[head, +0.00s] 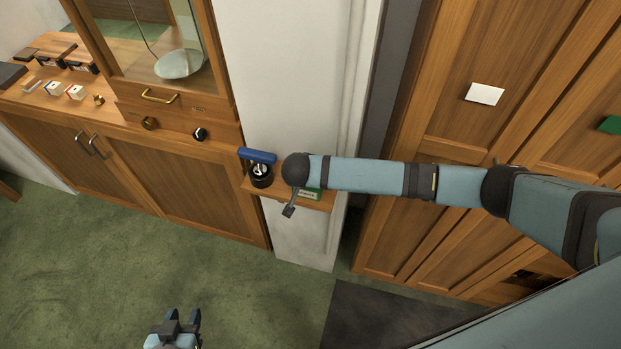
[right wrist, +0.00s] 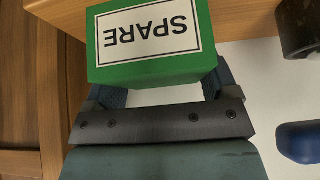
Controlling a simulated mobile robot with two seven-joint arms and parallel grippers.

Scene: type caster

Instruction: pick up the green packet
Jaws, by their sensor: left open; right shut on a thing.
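The green packet (right wrist: 152,50) has a white label reading SPARE, upside down in the right wrist view. My right gripper (right wrist: 160,88) is shut on it, with one finger on each side. I cannot tell whether the packet touches the shelf. My left gripper (head: 175,326) is open and empty over the green floor, at the bottom of the head view.
A black round object with a blue handle (head: 258,156) stands on the shelf, just left of my right wrist. A wooden cabinet (head: 165,175) with small boxes on top is at the left. Wooden doors (head: 470,120) are at the right. The floor (head: 80,280) is clear.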

